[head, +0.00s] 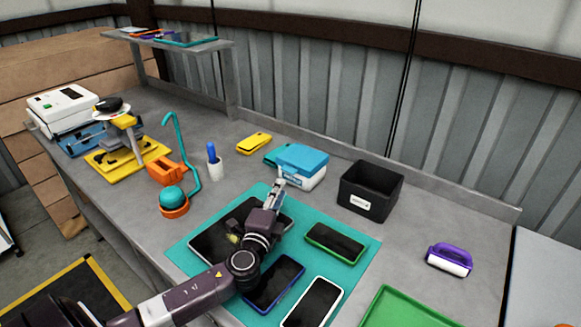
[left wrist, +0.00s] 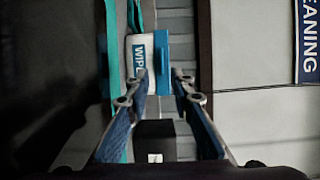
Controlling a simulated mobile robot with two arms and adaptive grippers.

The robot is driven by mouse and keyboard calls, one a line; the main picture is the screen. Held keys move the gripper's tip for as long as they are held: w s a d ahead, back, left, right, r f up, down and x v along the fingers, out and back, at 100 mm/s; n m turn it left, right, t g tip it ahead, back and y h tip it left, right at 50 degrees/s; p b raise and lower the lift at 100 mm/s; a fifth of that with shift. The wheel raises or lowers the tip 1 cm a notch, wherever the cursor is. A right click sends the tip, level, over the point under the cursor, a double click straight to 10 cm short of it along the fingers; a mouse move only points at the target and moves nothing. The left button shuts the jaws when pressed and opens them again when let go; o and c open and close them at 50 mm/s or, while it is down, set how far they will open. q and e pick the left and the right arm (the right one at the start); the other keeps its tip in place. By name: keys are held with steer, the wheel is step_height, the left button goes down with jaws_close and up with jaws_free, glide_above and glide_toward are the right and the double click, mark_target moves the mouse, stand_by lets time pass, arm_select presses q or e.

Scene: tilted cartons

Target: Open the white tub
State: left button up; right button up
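The white tub (head: 311,183) stands near the back of the grey workbench with its blue lid (head: 303,160) down on it. In the left wrist view the tub (left wrist: 138,50) shows turned sideways, with part of a "WIP" label, and the lid (left wrist: 165,62) is on its right. My left gripper (head: 280,182) is just in front of the tub in the head view. In the left wrist view its fingers (left wrist: 160,80) are spread, with the lid beyond and between the tips. I see nothing held; contact cannot be told. My right gripper is not in view.
A black bin (head: 370,192) stands right of the tub. A yellow case (head: 254,143) lies to its left. A teal mat (head: 345,268) with several phones lies under my left arm. A purple-handled brush (head: 449,259) and a green tray (head: 395,305) are at the right.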

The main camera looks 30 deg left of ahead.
mark_target(288, 172)
arm_select(q)
steer(key=shift+w+r, duration=0.1)
steer(key=shift+w, duration=0.15)
steer(key=shift+w+a+r, duration=0.1)
steer(key=shift+w+a, duration=0.05)
steer(key=shift+w, duration=0.15)
steer(key=p+x, duration=0.1)
steer(key=x, duration=0.4)
steer(key=shift+w+a, duration=0.15)
steer(key=shift+w, duration=0.45)
steer(key=shift+w+a, duration=0.1)
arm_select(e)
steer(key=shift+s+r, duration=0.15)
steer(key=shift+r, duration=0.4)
arm_select(q)
jaws_close()
